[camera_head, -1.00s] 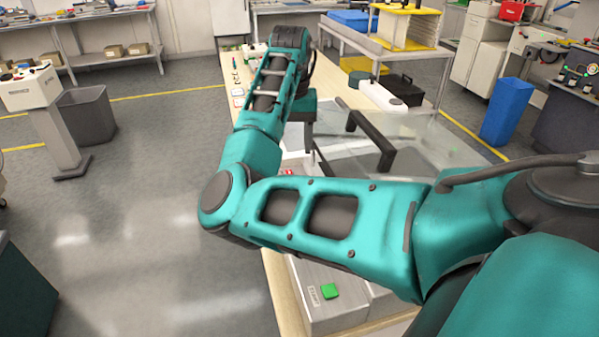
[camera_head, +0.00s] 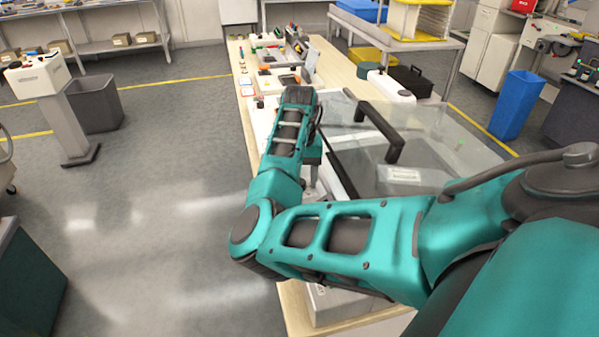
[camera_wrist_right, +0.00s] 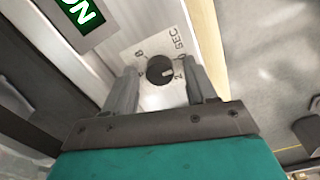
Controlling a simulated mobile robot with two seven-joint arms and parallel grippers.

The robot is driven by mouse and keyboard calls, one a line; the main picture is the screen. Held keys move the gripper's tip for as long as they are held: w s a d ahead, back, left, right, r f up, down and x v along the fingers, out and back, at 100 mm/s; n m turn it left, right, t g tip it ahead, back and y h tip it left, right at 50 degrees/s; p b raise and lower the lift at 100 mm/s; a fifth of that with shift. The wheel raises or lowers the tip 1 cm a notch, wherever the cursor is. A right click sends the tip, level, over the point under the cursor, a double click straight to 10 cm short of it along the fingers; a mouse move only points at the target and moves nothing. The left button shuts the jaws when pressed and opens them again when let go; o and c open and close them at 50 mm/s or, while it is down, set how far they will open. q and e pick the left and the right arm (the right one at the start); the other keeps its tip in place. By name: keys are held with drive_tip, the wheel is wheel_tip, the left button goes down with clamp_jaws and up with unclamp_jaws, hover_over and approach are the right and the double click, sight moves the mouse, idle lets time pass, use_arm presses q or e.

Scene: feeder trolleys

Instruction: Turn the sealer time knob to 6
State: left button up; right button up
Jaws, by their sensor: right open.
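The time knob (camera_wrist_right: 160,70) is a small round black knob on a pale dial plate marked SEC in the right wrist view. A light mark on its right side faces roughly the numeral 2; the small numerals are hard to read. My right gripper (camera_wrist_right: 160,77) is open, with one finger on each side of the knob and a gap on both sides. The sealer (camera_head: 440,135) shows in the head view as a clear lid with a black handle. There my right arm hides the knob. My left gripper is not in view.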

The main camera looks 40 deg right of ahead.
drive_tip(key=shift+c, duration=0.2)
clamp_jaws()
idle(0.4)
